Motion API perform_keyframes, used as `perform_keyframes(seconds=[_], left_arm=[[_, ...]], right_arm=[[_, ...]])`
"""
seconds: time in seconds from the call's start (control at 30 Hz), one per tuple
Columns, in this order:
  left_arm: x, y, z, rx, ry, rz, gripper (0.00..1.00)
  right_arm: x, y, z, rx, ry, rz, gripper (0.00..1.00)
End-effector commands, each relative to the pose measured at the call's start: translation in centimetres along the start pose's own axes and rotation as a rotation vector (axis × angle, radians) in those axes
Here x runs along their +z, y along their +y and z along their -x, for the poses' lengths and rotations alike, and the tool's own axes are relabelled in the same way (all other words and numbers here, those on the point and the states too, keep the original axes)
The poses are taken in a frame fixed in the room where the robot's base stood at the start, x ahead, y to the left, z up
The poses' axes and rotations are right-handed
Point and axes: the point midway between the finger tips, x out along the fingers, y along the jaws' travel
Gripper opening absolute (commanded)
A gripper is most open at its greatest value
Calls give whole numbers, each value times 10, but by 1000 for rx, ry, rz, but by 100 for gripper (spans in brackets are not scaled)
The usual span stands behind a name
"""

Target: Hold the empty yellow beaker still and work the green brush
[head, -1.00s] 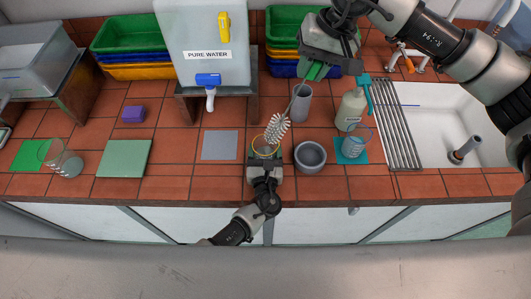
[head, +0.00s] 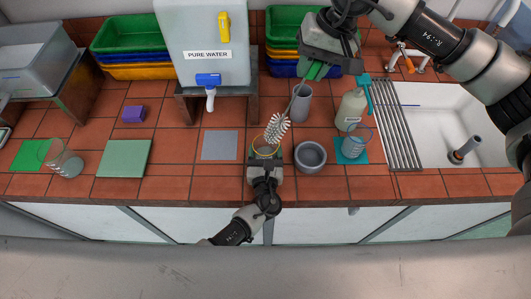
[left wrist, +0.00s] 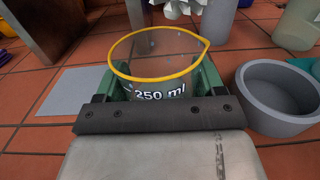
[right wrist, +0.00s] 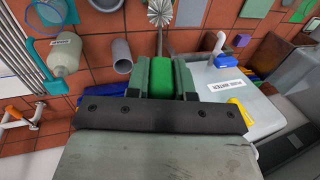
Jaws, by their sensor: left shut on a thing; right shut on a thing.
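The yellow beaker, clear with a yellow rim (left wrist: 150,78) and a "250 ml" mark, stands upright on the tiles and looks empty. In the head view the beaker (head: 265,150) sits at the front middle. My left gripper (head: 265,165) is shut on it from the front; its green fingers flank the beaker in the left wrist view. My right gripper (head: 316,68) is shut on the green handle of the brush (right wrist: 162,78). The brush's white bristle head (head: 277,127) hangs tilted just above the beaker's mouth. In the left wrist view only the bristle tips show at the top.
A grey bowl (head: 310,156) stands close right of the beaker, and a grey cylinder (head: 301,104) behind it. A blue-marked beaker (head: 355,146), a bottle (head: 351,109) and the sink (head: 462,125) are further right. A grey mat (head: 220,145) lies clear on the left.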

Motion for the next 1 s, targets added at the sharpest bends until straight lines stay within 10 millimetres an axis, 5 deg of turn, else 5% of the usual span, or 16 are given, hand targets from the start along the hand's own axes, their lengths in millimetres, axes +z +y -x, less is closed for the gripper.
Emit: perform_keyframes(seconds=[0.5, 0.97, 1.0], left_arm=[[-2, -1, 1, -3, 5, 1, 41], [-2, -1, 1, -2, 5, 1, 41], [-2, -1, 1, -2, 5, 1, 71]], right_arm=[[0, -14, 44, -1, 3, 1, 0], [0, -14, 47, -1, 1, 0, 0], [0, -14, 47, -1, 1, 0, 0]])
